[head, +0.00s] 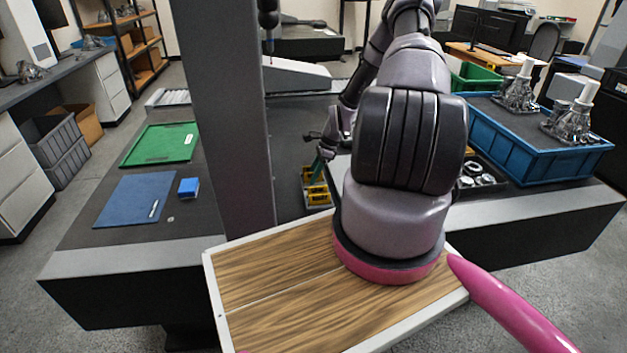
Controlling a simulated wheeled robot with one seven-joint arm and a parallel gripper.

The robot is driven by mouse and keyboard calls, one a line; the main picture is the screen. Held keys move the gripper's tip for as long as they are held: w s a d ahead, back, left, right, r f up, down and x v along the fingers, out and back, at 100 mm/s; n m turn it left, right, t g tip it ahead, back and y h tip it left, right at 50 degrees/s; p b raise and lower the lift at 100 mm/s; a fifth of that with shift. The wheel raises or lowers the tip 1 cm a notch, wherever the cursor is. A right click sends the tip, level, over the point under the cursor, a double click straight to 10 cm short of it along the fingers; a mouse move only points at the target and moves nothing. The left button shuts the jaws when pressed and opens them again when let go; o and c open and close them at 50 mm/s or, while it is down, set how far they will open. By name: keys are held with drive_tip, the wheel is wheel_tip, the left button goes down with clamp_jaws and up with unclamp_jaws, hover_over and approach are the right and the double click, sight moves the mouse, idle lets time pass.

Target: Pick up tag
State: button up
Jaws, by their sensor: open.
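I cannot tell for sure which thing is the tag. My gripper (322,152) is at the middle of the dark table, small and partly hidden behind my arm. It is open. A thin green piece (317,169) shows right below it; I cannot tell whether they touch. Under that are yellow and black pieces (317,192) close together on the table. A small white piece (154,208) lies on the blue mat (130,197) at the left, and a small round disc (171,218) lies just off the mat's edge.
A grey column (225,110) stands left of my gripper. A blue block (189,187) and a green tray (160,144) are at the left. A blue crate (535,145) with metal parts is at the right. A dark tray of round parts (485,178) is in front of it.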

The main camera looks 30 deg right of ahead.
clamp_jaws()
wheel_tip(320, 180, up, 15)
drive_tip(key=shift+f, duration=0.2)
idle(1.0)
drive_tip(key=shift+a, duration=0.1)
